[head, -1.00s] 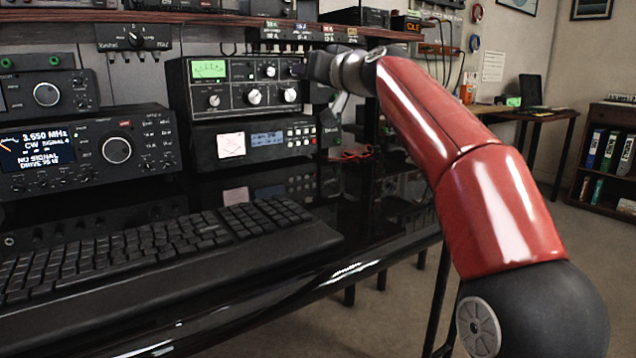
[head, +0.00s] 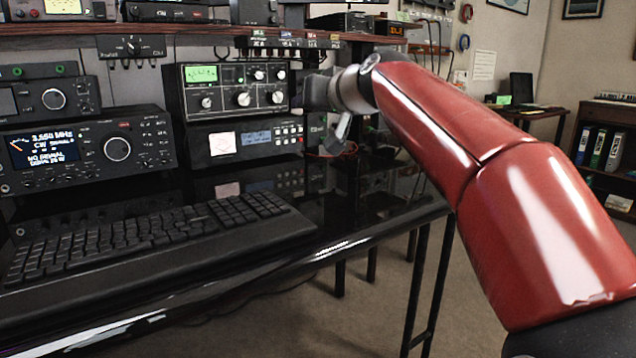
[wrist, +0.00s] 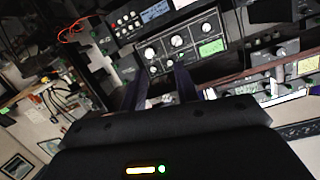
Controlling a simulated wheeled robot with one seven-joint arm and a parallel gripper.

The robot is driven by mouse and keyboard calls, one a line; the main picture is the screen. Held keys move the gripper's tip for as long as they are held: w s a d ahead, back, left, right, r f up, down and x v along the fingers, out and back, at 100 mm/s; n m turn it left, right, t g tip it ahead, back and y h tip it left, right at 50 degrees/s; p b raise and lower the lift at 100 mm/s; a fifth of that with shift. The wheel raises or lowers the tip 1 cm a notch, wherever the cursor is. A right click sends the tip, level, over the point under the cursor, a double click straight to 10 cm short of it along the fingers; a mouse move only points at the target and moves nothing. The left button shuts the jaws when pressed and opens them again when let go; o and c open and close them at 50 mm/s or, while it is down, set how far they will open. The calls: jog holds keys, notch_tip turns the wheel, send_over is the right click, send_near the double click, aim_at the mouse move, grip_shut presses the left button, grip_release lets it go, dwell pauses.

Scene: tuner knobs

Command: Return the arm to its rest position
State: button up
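My gripper (head: 298,91) is at the right end of the tuner in the head view, its fingertips small and dark there. The wrist view shows its two dark fingers (wrist: 160,80) apart, with nothing between them. The tuner (head: 216,104) is a black box with a lit green meter and several pale knobs; it also shows in the wrist view (wrist: 196,56), upside down and beyond the fingers. My red arm reaches in from the lower right of the head view. The gap between fingers and tuner is hard to judge.
A keyboard (head: 150,238) lies on the glossy black desk (head: 345,232). A radio with a blue screen (head: 45,148) stands left of the tuner, and a box with a small display (head: 255,140) sits under it. A wooden shelf (head: 205,30) runs above. Open floor lies at the right.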

jog(key=s+d+f+m+g+h+p, duration=0.1)
jog(key=s+d+f+g+h+p, duration=0.1)
jog(key=s+d+f, duration=0.3)
jog(key=s+d+f+m+g+h+p, duration=0.1)
jog(key=s+d+f+g+h+p, duration=0.2)
jog(key=s+f, duration=0.9)
jog(key=s+d+f+m+g+h+p, duration=0.2)
jog(key=s+d+f, duration=0.6)
jog(key=s, duration=0.9)
jog(key=shift+d+f+h+p, duration=0.3)
jog(key=shift+f+h+p, duration=0.1)
jog(key=shift+f+p, duration=0.35)
jog(key=shift+s, duration=0.1)
jog(key=shift+c, duration=0.4)
